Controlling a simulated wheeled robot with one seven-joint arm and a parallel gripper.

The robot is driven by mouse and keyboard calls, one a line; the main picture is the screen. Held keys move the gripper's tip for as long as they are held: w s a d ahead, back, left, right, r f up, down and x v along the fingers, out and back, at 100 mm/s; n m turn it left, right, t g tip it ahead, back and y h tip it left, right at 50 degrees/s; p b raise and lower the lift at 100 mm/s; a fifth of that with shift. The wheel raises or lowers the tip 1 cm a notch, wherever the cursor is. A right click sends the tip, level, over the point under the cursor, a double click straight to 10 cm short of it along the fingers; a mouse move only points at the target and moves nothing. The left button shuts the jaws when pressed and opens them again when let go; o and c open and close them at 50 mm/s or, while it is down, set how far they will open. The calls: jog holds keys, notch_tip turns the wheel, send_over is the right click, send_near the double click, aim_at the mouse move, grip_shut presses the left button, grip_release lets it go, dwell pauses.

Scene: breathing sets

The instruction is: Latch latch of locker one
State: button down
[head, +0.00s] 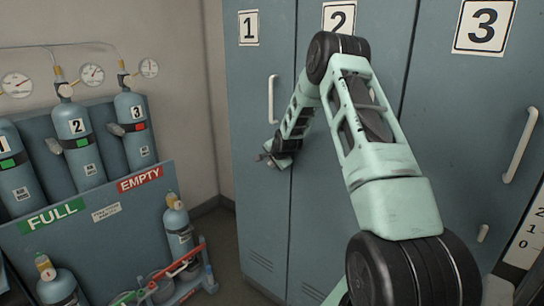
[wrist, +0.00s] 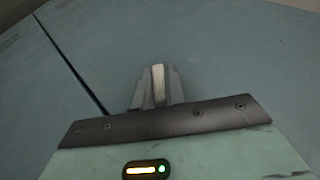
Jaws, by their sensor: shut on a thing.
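Locker one (head: 247,75) is the tall blue-grey door at the left of the row, marked with a "1" plate (head: 249,27). Its door looks closed and flush with its neighbour. My gripper (head: 267,156) is at the door, below the long handle (head: 272,98) and near the right seam. In the wrist view my gripper (wrist: 156,92) is shut on a small pale latch (wrist: 158,82), which stands upright between the fingers against the door. In the head view the latch is mostly hidden by the gripper, so its angle there cannot be told.
Locker two (head: 340,18) and locker three (head: 487,25) stand to the right, behind my arm. Locker three has a small latch (head: 483,233). A gas cylinder rack (head: 110,215) and a red-handled cart (head: 180,268) are at the left. Some floor is clear between.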

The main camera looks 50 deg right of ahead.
jog(key=g+p, duration=0.2)
jog(key=g, duration=0.1)
jog(key=shift+w+r+n, duration=0.15)
jog(key=shift+r+n, duration=0.05)
jog(key=shift+n, duration=0.2)
jog(key=g+p, duration=0.1)
jog(key=g, duration=0.3)
jog(key=shift+f+n+p, duration=0.15)
jog(key=shift+n+p, duration=0.2)
jog(key=shift+n, duration=0.05)
jog(key=shift+g, duration=0.5)
jog(key=c, duration=1.4)
grip_release()
jog(key=shift+c, duration=0.2)
jog(key=b+v, duration=0.3)
jog(key=v, duration=1.4)
jog(key=shift+a, duration=0.25)
